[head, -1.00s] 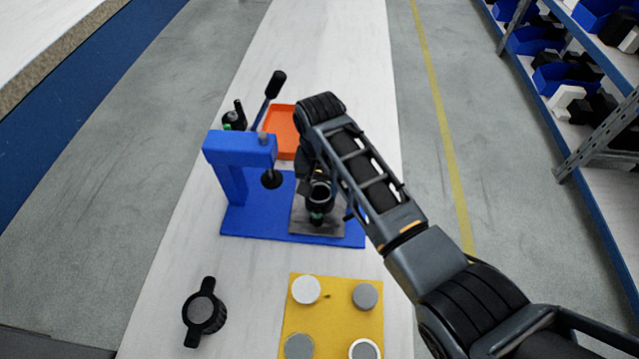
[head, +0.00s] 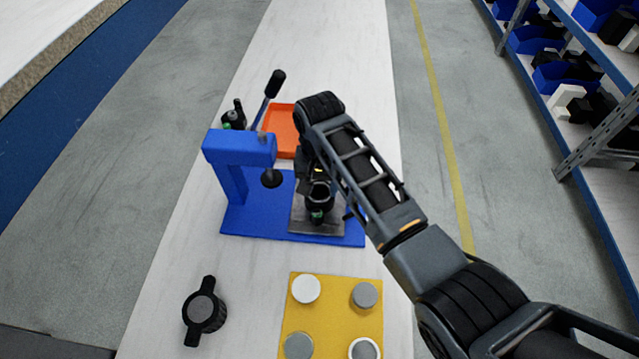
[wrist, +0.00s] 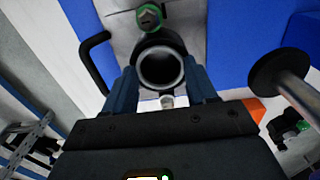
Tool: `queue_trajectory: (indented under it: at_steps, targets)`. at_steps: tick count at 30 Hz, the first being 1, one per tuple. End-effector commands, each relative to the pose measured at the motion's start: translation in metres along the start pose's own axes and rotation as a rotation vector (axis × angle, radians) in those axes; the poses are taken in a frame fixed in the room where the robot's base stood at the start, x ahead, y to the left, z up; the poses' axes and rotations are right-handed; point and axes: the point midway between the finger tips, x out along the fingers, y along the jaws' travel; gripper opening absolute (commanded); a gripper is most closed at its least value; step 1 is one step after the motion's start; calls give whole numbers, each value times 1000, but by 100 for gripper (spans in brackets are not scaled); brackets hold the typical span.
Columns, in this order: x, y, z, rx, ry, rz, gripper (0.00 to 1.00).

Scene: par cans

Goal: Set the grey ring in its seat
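In the head view the ring (head: 320,196) is over the grey plate (head: 304,220) on the blue base of the press, close to a green-topped fitting (wrist: 149,17). My gripper and wrist hide part of it there. The seat under the ring is hidden, so I cannot tell whether the ring rests fully in it.
The blue press (head: 238,150) with its lever (head: 270,95) stands left of my arm. An orange tray (head: 278,128) lies behind it. A yellow mat (head: 334,318) with several round pieces is in front. A black knobbed part (head: 203,308) lies at front left.

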Motion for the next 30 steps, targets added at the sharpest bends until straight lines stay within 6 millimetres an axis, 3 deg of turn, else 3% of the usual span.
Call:
queue_trajectory:
  at_steps: [1, 7, 9, 16, 18, 30]
  targets:
    - [8, 1, 7, -3, -17, 7, 51]
    - [8, 1, 7, -3, -17, 7, 51]
    - [8, 1, 7, -3, -17, 7, 62]
    - [2, 0, 6, -4, -17, 6, 82]
    - [-6, 0, 6, -4, -15, 5, 86]
    - [-69, 0, 1, -1, -2, 0, 86]
